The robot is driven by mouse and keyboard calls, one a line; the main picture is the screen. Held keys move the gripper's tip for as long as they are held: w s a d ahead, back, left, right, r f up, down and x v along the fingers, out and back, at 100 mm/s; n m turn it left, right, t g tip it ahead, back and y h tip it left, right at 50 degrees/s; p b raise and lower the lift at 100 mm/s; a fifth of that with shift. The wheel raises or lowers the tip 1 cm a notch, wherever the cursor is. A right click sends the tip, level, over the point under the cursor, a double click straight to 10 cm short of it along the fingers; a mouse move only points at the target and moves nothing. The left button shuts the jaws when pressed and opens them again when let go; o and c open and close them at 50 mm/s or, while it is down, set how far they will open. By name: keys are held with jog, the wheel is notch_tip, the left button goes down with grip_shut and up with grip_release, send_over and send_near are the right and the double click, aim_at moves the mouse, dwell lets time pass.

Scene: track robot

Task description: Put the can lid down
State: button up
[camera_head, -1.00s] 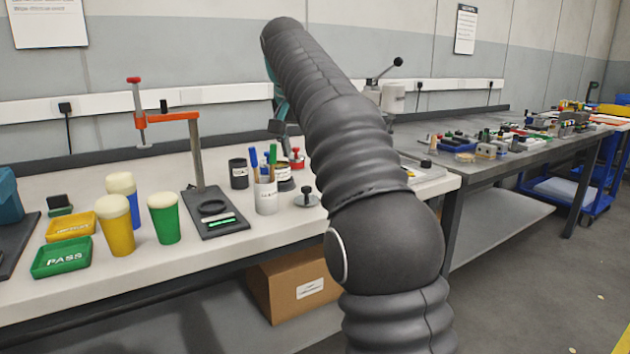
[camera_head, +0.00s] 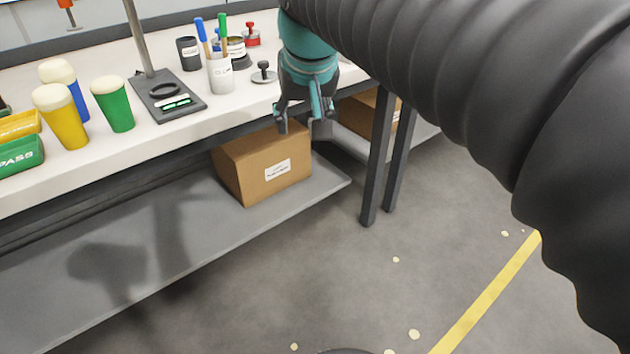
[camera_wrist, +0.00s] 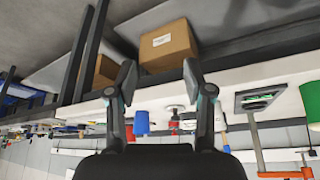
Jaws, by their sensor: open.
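The can lid (camera_head: 264,76), a flat grey disc with a black knob, lies on the white bench top to the right of the white pen cup (camera_head: 221,76). A dark open can (camera_head: 238,57) with a pale label stands just behind the cup. My gripper (camera_head: 302,117) is open and empty, its fingers pointing down, and appears in front of the bench edge, to the right of the lid. In the wrist view the open fingers (camera_wrist: 158,80) frame the bench edge. The lid is too small there to make out surely.
A black stand base (camera_head: 190,108) and green (camera_head: 114,105) and yellow (camera_head: 62,118) cups stand to the left. A red-knobbed tool (camera_head: 252,36) stands behind the lid. A cardboard box (camera_head: 262,165) sits on the lower shelf (camera_head: 190,255). Open floor lies to the right.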

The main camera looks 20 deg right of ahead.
jog(key=s+f+n, duration=0.1)
jog(key=s+f, duration=1.2)
jog(key=f, duration=0.1)
jog(key=shift+f+y, duration=0.2)
jog(key=shift+y, duration=0.1)
